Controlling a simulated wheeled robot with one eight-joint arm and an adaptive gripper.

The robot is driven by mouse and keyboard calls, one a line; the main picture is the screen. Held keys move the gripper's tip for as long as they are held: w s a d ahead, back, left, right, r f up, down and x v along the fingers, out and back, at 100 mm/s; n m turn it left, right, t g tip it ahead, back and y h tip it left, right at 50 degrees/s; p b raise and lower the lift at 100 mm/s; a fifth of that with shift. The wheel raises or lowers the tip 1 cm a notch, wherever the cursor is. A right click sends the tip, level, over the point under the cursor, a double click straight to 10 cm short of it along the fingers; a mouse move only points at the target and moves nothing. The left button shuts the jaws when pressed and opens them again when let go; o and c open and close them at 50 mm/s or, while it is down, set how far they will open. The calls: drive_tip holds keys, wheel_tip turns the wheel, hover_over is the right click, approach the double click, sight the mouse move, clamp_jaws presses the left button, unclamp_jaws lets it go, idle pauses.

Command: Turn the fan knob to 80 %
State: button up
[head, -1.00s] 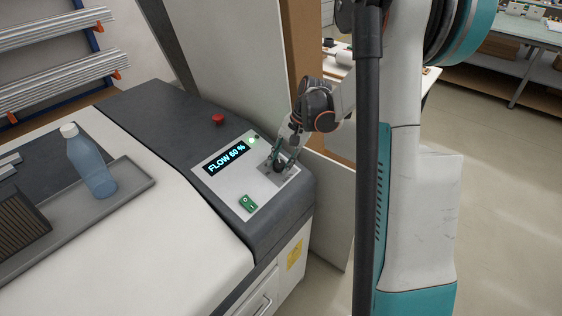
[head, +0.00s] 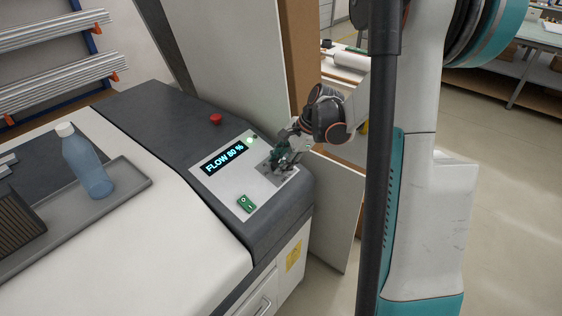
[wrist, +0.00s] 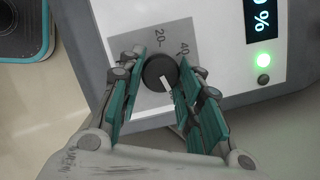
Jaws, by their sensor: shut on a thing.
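The fan knob (wrist: 158,68) is a dark round dial with a white pointer on a grey scale plate with printed numbers. In the wrist view its pointer is aimed toward the lower right, and part of the scale is hidden by my fingers. My gripper (wrist: 162,72) is shut on the knob, one green-padded finger on each side. In the head view my gripper (head: 281,160) covers the knob on the control panel (head: 260,187). The display (head: 225,158) appears to read "FLOW 80 %".
A green rocker switch (head: 246,204), a lit green lamp (head: 250,140) and a red button (head: 216,119) are near the knob. A blue bottle (head: 88,165) stands on a grey tray (head: 133,180) at the left. An upright panel (head: 230,70) rises behind.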

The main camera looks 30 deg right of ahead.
idle(0.5)
drive_tip(key=o, duration=1.1)
drive_tip(key=v, duration=1.2)
